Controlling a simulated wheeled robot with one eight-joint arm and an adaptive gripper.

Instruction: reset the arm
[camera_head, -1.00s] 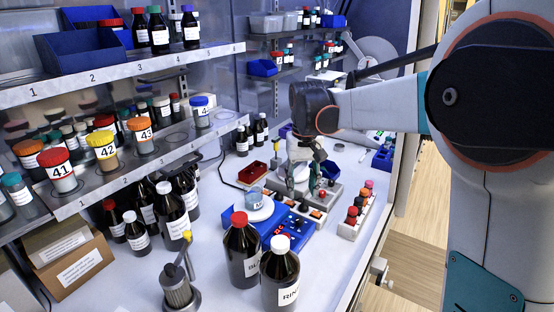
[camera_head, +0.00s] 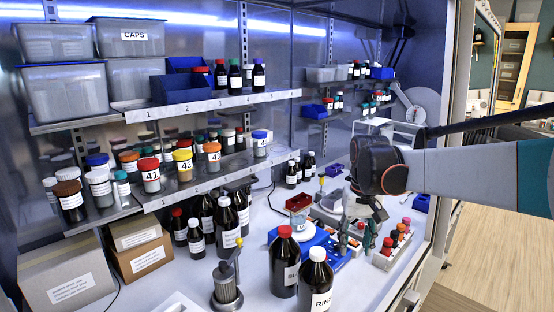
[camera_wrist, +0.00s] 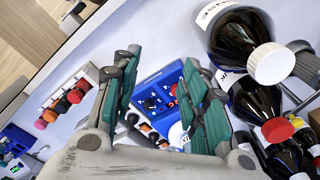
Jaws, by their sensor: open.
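My gripper (camera_head: 357,238) hangs at the end of my arm over the right part of the white bench, in the head view. In the wrist view its two teal-padded fingers (camera_wrist: 158,75) are spread apart with nothing between them. In the head view my arm reaches in from the right edge and hides part of the bench behind the wrist.
Dark bottles, one with a red cap (camera_head: 284,262) and one with a white cap (camera_head: 316,281), stand left of my gripper. A rack of coloured caps (camera_head: 394,245) is to its right. Shelves with numbered jars (camera_head: 183,166) line the left.

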